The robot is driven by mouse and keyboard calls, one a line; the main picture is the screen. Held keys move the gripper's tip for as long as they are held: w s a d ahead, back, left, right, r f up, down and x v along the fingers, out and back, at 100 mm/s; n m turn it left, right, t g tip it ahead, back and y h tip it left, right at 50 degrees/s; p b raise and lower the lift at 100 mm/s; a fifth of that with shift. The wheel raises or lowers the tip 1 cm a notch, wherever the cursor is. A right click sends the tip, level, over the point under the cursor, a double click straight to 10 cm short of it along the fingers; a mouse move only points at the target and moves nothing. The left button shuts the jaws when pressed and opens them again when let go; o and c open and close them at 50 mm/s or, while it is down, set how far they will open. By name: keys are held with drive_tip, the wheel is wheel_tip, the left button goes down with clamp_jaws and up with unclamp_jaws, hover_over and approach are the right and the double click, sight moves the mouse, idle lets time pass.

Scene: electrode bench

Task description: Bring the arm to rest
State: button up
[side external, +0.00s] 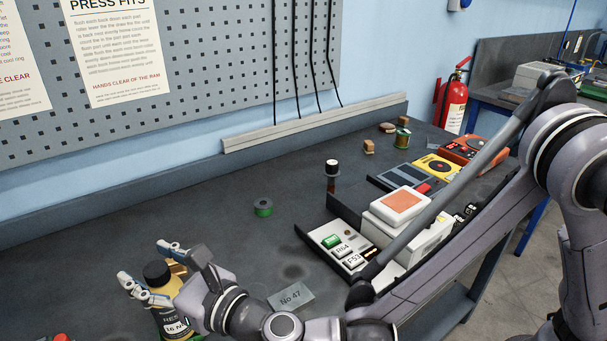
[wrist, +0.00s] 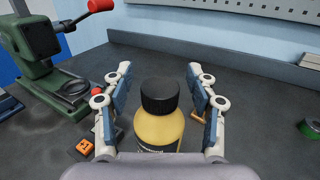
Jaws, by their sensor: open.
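My gripper (side external: 168,268) is at the lower left in the side external view, low over the bench. In the wrist view my gripper (wrist: 160,90) is open, with one finger on each side of a yellow bottle with a black cap (wrist: 158,125). Gaps show between the fingers and the bottle, and nothing is gripped. The bottle (side external: 163,297) stands upright, and my gripper hides part of it in the side external view.
A green press with red knobs (wrist: 45,60) stands left of my gripper. A green-banded spool (side external: 263,208) lies mid-bench. A tray (side external: 315,240) with labelled parts, a white device (side external: 400,204) and a yellow meter (side external: 437,167) are to the right. A "No 47" plate (side external: 291,297) lies near the front.

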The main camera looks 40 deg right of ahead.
drive_tip(key=shift+f, duration=0.55)
drive_tip(key=r, duration=0.5)
drive_tip(key=shift+d+r, duration=0.3)
drive_tip(key=shift+d, duration=0.05)
drive_tip(key=w+d+r, duration=0.1)
drive_tip(key=d+r, duration=0.2)
drive_tip(key=d, duration=0.4)
drive_tip(key=w+d+r, duration=0.1)
drive_tip(key=d+r, duration=0.2)
drive_tip(key=d, duration=0.4)
drive_tip(key=shift+s+a+f, duration=0.25)
drive_tip(key=shift+a+f, duration=0.5)
drive_tip(key=shift+a, duration=0.25)
drive_tip(key=shift+s+a+f, duration=0.25)
drive_tip(key=shift+a+f, duration=0.45)
drive_tip(key=shift+a, duration=0.25)
